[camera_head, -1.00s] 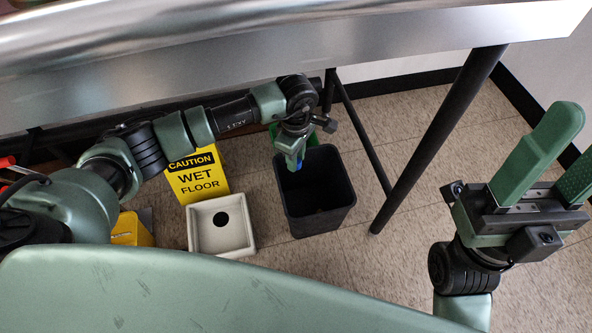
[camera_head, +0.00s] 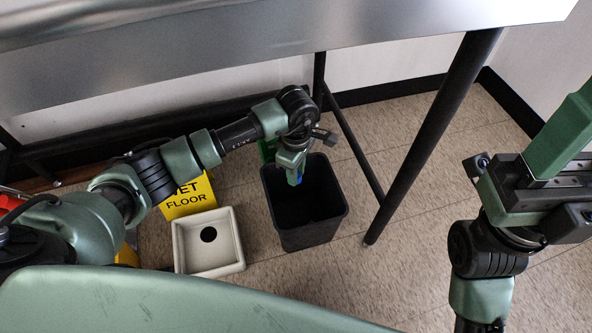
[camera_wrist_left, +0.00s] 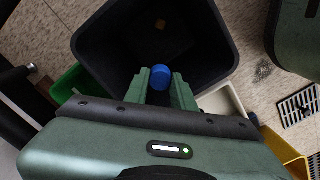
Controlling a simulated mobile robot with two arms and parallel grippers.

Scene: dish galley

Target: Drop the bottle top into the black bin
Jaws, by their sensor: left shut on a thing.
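The bottle top is a small blue cap. In the left wrist view the bottle top (camera_wrist_left: 160,77) sits between the fingertips of my left gripper (camera_wrist_left: 160,88), which is shut on it. Behind it is the open mouth of the black bin (camera_wrist_left: 215,85). In the head view my left gripper (camera_head: 293,174) hangs over the left part of the black bin (camera_head: 312,237), with a bit of blue at its tip. A small orange-brown piece (camera_wrist_left: 160,24) shows inside the bin. My right gripper (camera_head: 570,150) is at the right edge, partly cut off, far from the bin.
A white square container with a round hole (camera_head: 208,258) stands left of the bin. A yellow wet floor sign (camera_head: 188,203) is behind it. A green container (camera_wrist_left: 72,90) is beside the bin. A dark table leg (camera_head: 432,140) stands right of the bin, under the steel counter (camera_head: 200,60).

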